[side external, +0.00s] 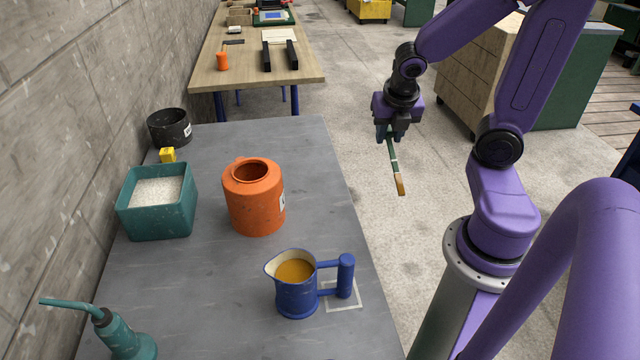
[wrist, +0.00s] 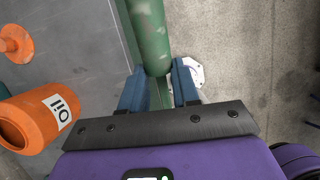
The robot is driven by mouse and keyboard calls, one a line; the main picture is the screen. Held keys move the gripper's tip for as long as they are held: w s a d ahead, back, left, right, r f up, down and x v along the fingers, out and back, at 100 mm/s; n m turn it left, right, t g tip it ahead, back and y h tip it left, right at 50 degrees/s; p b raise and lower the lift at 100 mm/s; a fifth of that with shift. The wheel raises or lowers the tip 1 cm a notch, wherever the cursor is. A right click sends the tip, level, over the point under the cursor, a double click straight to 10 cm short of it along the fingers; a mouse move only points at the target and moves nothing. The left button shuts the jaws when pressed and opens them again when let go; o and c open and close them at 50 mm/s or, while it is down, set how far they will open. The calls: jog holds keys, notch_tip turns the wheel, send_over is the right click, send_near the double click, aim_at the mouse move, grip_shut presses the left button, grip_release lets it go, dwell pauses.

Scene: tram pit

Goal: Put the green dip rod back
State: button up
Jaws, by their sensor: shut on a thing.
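The green dip rod (side external: 393,159) hangs from my gripper (side external: 391,135), slightly tilted, with pale bands and an orange-brown lower end. My gripper is shut on it near its top, high and to the right of the grey table in the side view. In the wrist view the rod (wrist: 149,35) runs up from between the blue fingers of my gripper (wrist: 160,88). An orange can (side external: 254,200) with an open round mouth stands upright on the table, apart from the rod. In the wrist view the can (wrist: 38,112) shows an "Oil" label at the left.
A blue jug (side external: 296,298) of amber liquid stands at the table's front right. Bare grey tabletop (side external: 310,170) lies right of the can.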

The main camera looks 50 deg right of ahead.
jog(key=s+a+n+g+y, duration=0.1)
jog(key=a+g+y, duration=0.1)
jog(key=a, duration=0.8)
jog(key=shift+s+f+n+y, duration=0.25)
jog(key=shift+f+n+y, duration=0.05)
jog(key=shift+y, duration=0.3)
jog(key=shift+w, duration=0.1)
send_over(320, 190)
jog(key=s, duration=0.1)
notch_tip(320, 190, down, 9)
jog(key=shift+r, duration=0.2)
jog(key=shift+w+d+f, duration=0.1)
jog(key=shift+w+f, duration=0.15)
jog(key=shift+f, duration=0.15)
jog(key=shift+w+f, duration=0.15)
jog(key=shift+f, duration=0.65)
jog(key=shift+w+f, duration=0.1)
jog(key=shift+f, duration=0.7)
jog(key=shift+f, duration=0.1)
